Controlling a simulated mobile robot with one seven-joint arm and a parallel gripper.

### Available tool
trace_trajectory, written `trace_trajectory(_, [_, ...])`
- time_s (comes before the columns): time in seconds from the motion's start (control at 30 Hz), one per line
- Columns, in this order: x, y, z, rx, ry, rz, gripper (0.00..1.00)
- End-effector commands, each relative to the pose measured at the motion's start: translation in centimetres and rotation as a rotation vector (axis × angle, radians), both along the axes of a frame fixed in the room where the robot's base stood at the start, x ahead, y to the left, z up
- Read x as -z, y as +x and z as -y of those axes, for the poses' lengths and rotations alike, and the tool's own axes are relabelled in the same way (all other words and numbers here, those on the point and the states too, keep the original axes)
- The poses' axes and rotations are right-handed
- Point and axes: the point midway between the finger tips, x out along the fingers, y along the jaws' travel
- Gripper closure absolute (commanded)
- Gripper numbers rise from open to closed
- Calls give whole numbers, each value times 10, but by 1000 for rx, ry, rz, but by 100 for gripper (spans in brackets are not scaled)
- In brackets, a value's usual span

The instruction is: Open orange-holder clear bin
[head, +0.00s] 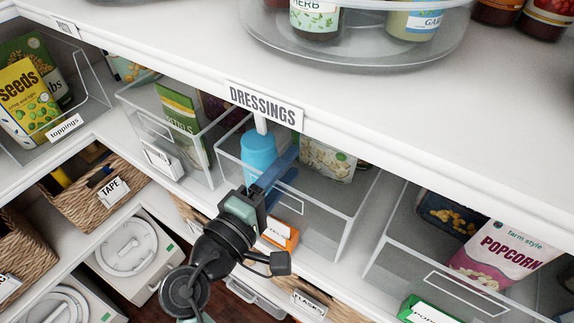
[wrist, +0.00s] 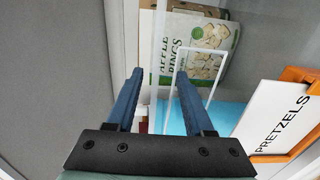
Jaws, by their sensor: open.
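The clear bin (head: 325,228) with the orange label holder (head: 279,234) stands on the shelf under the DRESSINGS sign in the head view. In the wrist view the orange holder (wrist: 301,76) carries a white card reading PRETZELS (wrist: 283,124). A white outlined handle frame (wrist: 181,62) shows beside it. My gripper (head: 288,166) is at the bin's front, its blue fingers apart. In the wrist view my gripper (wrist: 157,72) is open and empty, with the right finger overlapping the handle outline. Contact with the bin cannot be told.
An apple rings package (head: 327,159) and a blue container (head: 258,152) show at this bin. Clear bins stand on both sides, one with a popcorn bag (head: 500,258). The upper shelf edge (head: 200,62) overhangs. A wicker basket (head: 97,188) sits lower left.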

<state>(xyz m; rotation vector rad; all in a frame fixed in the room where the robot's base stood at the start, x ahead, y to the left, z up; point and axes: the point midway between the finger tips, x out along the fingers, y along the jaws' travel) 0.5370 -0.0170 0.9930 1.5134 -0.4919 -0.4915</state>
Motion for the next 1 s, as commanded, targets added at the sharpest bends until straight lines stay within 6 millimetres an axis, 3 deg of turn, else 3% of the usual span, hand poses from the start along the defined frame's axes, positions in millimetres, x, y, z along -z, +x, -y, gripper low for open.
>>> trace_trajectory(0.3, [0,2,2,0,1,-1,49])
trace_trajectory(0.6, [0,2,1,0,1,0,100])
trace_trajectory(1.0, [0,2,1,0,1,-1,100])
